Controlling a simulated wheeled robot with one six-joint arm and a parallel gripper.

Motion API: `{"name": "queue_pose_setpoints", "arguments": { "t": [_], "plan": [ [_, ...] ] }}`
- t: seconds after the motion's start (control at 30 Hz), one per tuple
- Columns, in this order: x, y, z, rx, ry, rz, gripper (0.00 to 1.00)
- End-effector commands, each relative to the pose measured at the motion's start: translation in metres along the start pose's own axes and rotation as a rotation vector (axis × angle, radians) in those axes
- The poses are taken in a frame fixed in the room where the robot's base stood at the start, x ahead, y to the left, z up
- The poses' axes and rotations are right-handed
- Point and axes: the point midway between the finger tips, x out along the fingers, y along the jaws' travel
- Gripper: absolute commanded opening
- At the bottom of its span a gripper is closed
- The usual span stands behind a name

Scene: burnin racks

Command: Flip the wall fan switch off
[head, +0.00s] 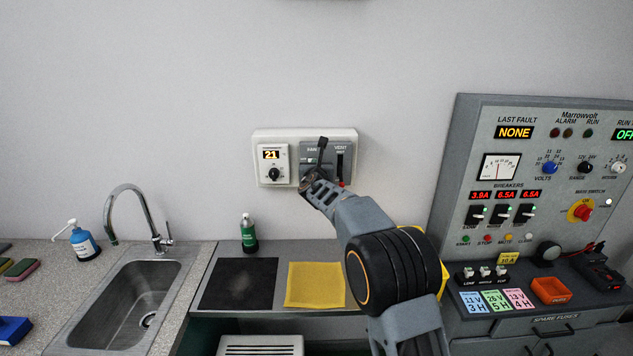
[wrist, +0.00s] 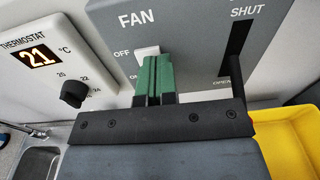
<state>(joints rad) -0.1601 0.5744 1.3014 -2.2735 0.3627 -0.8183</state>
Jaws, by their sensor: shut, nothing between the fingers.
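The wall fan switch (wrist: 147,52) is a small white switch on a grey panel (wrist: 190,30) marked FAN, with OFF at its upper left and a partly covered ON label lower down. In the head view the panel (head: 311,147) is on the wall, partly behind my arm. My gripper (wrist: 153,78) is shut and empty, its green fingertips together just below and in front of the switch, overlapping its lower part. I cannot tell whether they touch it or which way it is set. In the head view my gripper (head: 313,180) is at the panel's lower part.
A vent slot (wrist: 236,50) marked SHUT and OPEN is right of the switch. A thermostat (head: 273,163) reading 21 is on the left. Below are a green bottle (head: 249,234), black mat (head: 238,284), yellow cloth (head: 315,285) and sink (head: 128,305). A control console (head: 470,130) stands right.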

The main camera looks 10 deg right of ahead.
Motion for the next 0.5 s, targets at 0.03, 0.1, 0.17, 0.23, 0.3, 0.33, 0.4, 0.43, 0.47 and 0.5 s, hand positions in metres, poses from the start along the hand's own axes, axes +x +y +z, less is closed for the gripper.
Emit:
{"name": "queue_pose_setpoints", "arguments": {
  "t": [0.03,0.1,0.17,0.23,0.3,0.33,0.4,0.43,0.47,0.5],
  "plan": [
    [-0.007,0.003,-0.003,0.0,-0.004,0.005,0.0],
    [-0.019,0.007,-0.002,0.002,-0.005,0.011,0.0],
    [-0.03,0.01,-0.002,0.0,-0.006,0.015,0.0],
    [-0.044,0.01,-0.002,0.001,-0.005,0.016,0.0],
    [-0.057,0.006,-0.001,0.002,-0.006,0.01,0.0],
    [-0.062,0.004,-0.001,0.001,-0.005,0.007,0.0],
    [-0.074,0.001,-0.001,0.001,-0.005,0.002,0.0],
    [-0.079,0.0,-0.001,0.002,-0.005,0.001,0.0],
    [-0.084,0.0,0.0,0.002,-0.005,0.001,0.0],
    [-0.09,0.0,0.0,0.001,-0.005,0.001,0.0]
  ]
}}
